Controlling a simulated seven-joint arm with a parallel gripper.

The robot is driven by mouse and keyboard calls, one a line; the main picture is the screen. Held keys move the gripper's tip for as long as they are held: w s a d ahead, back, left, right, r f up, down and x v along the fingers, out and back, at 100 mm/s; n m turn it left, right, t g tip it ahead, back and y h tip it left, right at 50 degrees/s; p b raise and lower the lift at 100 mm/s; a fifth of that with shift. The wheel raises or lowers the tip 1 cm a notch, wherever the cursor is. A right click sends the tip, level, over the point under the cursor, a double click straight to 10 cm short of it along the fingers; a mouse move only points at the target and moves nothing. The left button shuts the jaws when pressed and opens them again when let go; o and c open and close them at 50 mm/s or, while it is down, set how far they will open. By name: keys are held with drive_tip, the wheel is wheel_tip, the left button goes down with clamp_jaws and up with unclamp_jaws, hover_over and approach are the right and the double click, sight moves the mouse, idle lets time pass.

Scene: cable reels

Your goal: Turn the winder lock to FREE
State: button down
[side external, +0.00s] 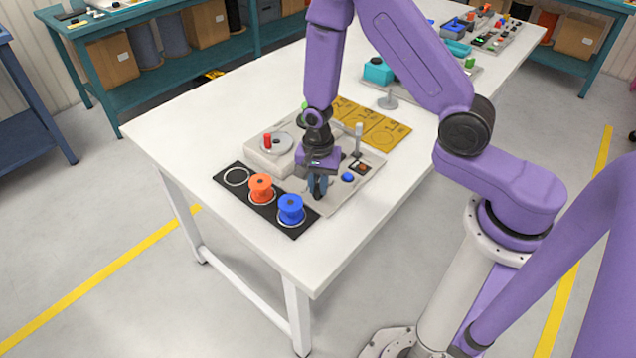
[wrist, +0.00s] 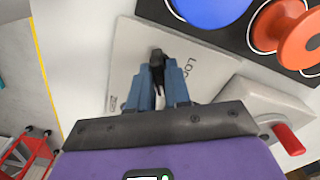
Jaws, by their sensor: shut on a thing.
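The winder lock (wrist: 157,56) shows in the wrist view as a small black knob on a light grey panel (wrist: 128,52). The letters "LOC" are readable beside it, and the rest of the label is hidden by my gripper. My gripper (wrist: 158,78) has its blue fingers shut on this knob, one on each side. In the side view my gripper (side external: 318,186) points straight down at the front of the panel, and its fingers hide the lock there. I cannot tell which setting the lock points to.
An orange reel (side external: 261,188) and a blue reel (side external: 291,210) stand on a black mat (side external: 232,186) close to my gripper. A red-handled crank (side external: 268,141) is behind left. A grey upright post (side external: 358,138) and a blue button (side external: 347,177) are to the right.

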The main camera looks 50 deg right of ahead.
sight(318, 184)
drive_tip(key=m, duration=0.6)
drive_tip(key=c, duration=1.1)
unclamp_jaws()
drive_tip(key=shift+r, duration=3.5)
